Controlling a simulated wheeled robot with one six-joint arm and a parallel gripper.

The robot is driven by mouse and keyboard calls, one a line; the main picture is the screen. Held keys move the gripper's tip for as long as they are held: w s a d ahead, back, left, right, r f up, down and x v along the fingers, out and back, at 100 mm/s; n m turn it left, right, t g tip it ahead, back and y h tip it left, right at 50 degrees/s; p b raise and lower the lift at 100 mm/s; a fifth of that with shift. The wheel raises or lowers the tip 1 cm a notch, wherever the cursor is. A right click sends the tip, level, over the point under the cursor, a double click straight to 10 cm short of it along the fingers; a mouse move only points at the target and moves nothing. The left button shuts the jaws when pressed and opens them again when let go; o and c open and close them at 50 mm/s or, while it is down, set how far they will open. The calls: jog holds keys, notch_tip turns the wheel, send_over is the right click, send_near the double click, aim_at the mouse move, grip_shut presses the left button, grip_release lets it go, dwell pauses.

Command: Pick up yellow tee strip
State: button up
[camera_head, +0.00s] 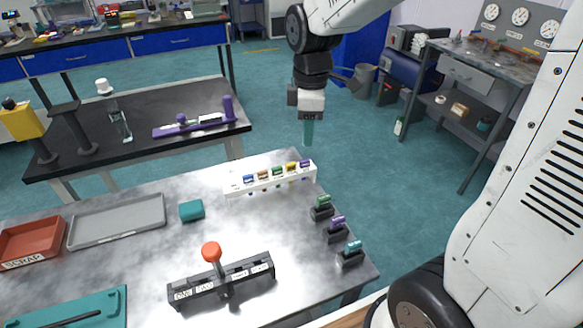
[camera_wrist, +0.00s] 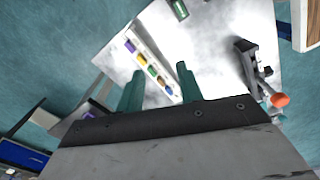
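The yellow tee strip (camera_head: 291,167) stands in a white rack (camera_head: 232,188) on the metal table, between a green strip and a purple strip. In the wrist view the yellow strip (camera_wrist: 140,58) shows near the left fingertip, with the rack running diagonally. My gripper (camera_head: 308,143) hangs pointing down, beyond and above the rack's right end in the head view, apart from it. In the wrist view its two teal fingers (camera_wrist: 160,70) are spread with nothing held between them.
Small black holders with green (camera_head: 322,201), purple (camera_head: 337,222) and teal (camera_head: 353,246) pieces line the table's right edge. A black fixture with a red knob (camera_head: 211,252) stands in front. A teal block (camera_head: 191,210) and grey tray (camera_head: 118,222) lie left.

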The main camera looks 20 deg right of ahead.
aim_at(293, 163)
jog(key=w+f+n, duration=0.1)
jog(key=w+f, duration=0.1)
jog(key=w+f+n, duration=0.1)
jog(key=w+f, duration=0.1)
jog(key=w+a+f+n, duration=0.1)
jog(key=w+f+n, duration=0.1)
jog(key=shift+w+f, duration=0.1)
jog(key=shift+w, duration=0.15)
jog(key=shift+w+f+n, duration=0.15)
jog(key=shift+f+n, duration=0.15)
notch_tip(293, 163, down, 8)
jog(key=shift+d+r, duration=0.15)
jog(key=shift+r, duration=0.05)
grip_shut()
